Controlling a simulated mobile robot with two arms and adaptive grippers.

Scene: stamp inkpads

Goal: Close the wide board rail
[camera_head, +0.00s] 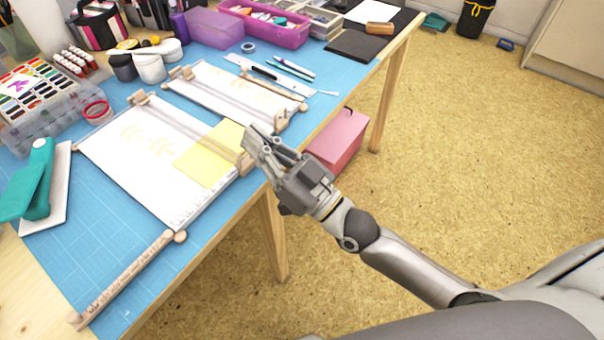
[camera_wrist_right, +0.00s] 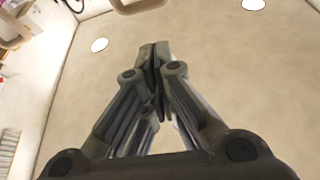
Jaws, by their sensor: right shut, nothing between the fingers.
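The wide board (camera_head: 115,175) lies on the blue mat, white with a clear bar across it and wooden blocks at the bar's ends. A yellow sheet (camera_head: 208,155) lies partly under the bar. A wooden rail (camera_head: 125,279) sticks out from the board's front corner, toward the lower left over the mat. My right gripper (camera_head: 255,143) is shut and empty, by the bar's near wooden block at the table's edge; I cannot tell whether they touch. Its closed fingers also show in the right wrist view (camera_wrist_right: 158,62). My left gripper is not in view.
A narrower board (camera_head: 215,88) lies behind the wide one. A teal stapler-like tool (camera_head: 38,180) and a clear ink box (camera_head: 60,125) stand at the left. A pink bin (camera_head: 338,140) stands on the floor. The mat around the rail is clear.

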